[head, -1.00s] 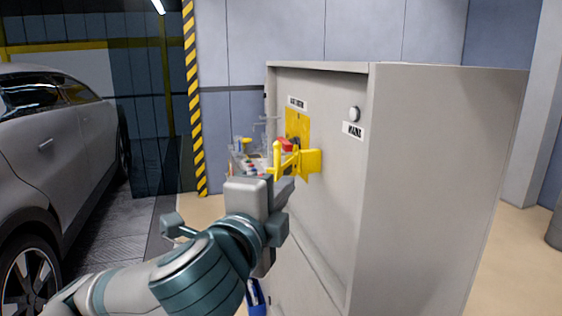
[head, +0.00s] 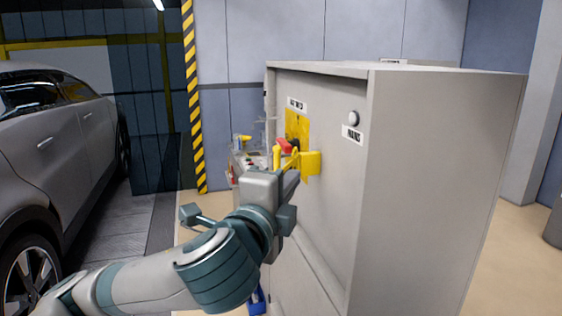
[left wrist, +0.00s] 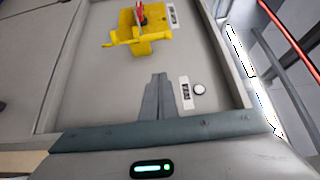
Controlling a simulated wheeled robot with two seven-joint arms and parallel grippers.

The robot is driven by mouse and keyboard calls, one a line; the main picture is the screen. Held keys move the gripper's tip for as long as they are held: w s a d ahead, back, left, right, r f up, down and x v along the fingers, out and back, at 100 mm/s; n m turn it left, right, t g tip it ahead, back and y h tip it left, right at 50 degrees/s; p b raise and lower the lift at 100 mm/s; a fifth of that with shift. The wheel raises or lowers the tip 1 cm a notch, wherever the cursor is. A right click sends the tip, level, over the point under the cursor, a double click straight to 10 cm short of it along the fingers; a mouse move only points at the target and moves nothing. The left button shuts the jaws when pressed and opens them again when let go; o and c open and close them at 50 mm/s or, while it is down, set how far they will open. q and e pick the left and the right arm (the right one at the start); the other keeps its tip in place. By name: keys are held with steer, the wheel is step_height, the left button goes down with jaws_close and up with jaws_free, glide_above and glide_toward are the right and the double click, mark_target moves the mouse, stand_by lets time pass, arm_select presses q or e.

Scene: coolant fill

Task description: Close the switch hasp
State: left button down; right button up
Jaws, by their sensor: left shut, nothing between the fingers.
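A yellow switch plate (head: 303,122) is on the front of a grey cabinet, with a red switch handle (head: 284,145) at its middle. The yellow hasp (head: 311,163) stands out from the plate, its parts spread around the handle. In the left wrist view the hasp (left wrist: 141,47) and red handle (left wrist: 140,14) show at the top, beyond my fingertips. My left gripper (left wrist: 158,77) is shut and empty, in front of the cabinet face and just below the hasp. In the head view its fingers partly overlap the hasp's lower side, and I cannot tell whether they touch. My right gripper is out of view.
The grey cabinet (head: 430,190) fills the right side. A white round knob or lamp (head: 353,118) with a label sits right of the switch. A cart with small items (head: 243,160) stands behind my arm. A grey car (head: 60,150) is at the left.

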mark_target(279, 167)
arm_select(q)
steer(key=w+a+p, duration=0.1)
steer(key=w+p, duration=0.3)
steer(key=w, duration=0.3)
steer(key=shift+a, duration=0.3)
steer(key=shift+w, duration=0.15)
steer(key=shift+a+h, duration=0.25)
steer(key=shift+h, duration=0.05)
